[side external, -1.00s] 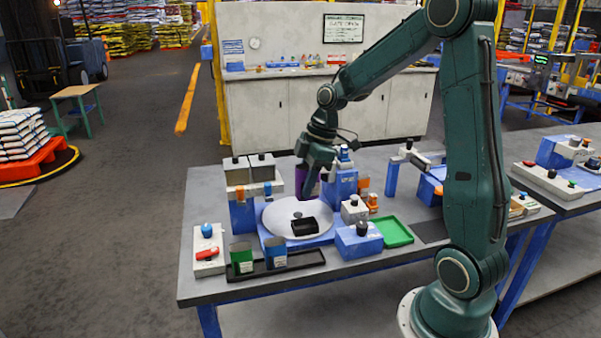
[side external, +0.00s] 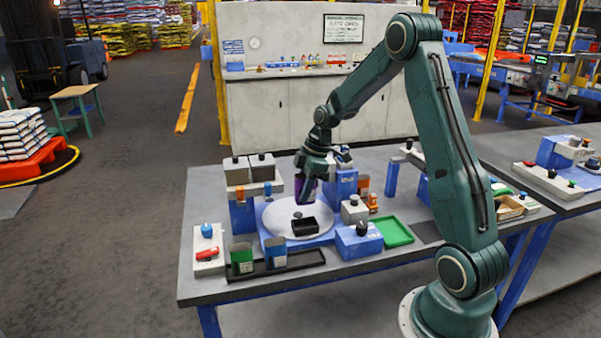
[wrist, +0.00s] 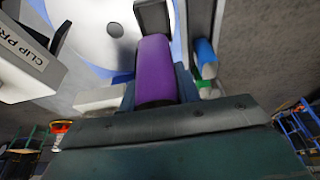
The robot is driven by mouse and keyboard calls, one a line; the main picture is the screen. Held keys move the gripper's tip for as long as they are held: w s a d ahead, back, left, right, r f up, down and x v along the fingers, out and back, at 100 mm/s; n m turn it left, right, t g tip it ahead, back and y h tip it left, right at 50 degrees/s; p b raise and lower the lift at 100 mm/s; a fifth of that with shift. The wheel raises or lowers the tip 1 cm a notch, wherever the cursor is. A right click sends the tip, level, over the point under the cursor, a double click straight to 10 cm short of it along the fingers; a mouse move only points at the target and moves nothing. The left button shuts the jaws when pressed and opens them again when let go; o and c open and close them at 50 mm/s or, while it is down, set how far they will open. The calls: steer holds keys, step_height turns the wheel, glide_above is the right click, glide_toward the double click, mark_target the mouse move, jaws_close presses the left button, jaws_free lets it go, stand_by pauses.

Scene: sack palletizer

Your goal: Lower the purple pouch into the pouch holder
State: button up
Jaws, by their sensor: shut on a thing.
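The purple pouch (side external: 301,186) is held in my gripper (side external: 306,193), above the far part of a white round plate (side external: 275,219). In the wrist view the pouch (wrist: 155,72) lies between my gripper's fingers (wrist: 157,88), which are shut on it. A black open box (side external: 312,227), which looks like the pouch holder, stands on the near right part of the plate. It shows at the top of the wrist view (wrist: 152,17), just beyond the pouch's end. The pouch appears to be outside it; the exact gap cannot be told.
A black tray (side external: 313,258) with a green pouch (side external: 241,261) and a blue pouch (side external: 275,252) lies in front. A two-bin unit (side external: 237,178) stands behind left, blue-and-grey devices (side external: 358,243) at right. A white part labelled "CLIP PR" (wrist: 22,62) is close at left in the wrist view.

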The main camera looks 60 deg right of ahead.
steer(key=shift+f, duration=0.15)
steer(key=shift+f, duration=2.35)
steer(key=shift+f, duration=1.7)
stand_by(1.0)
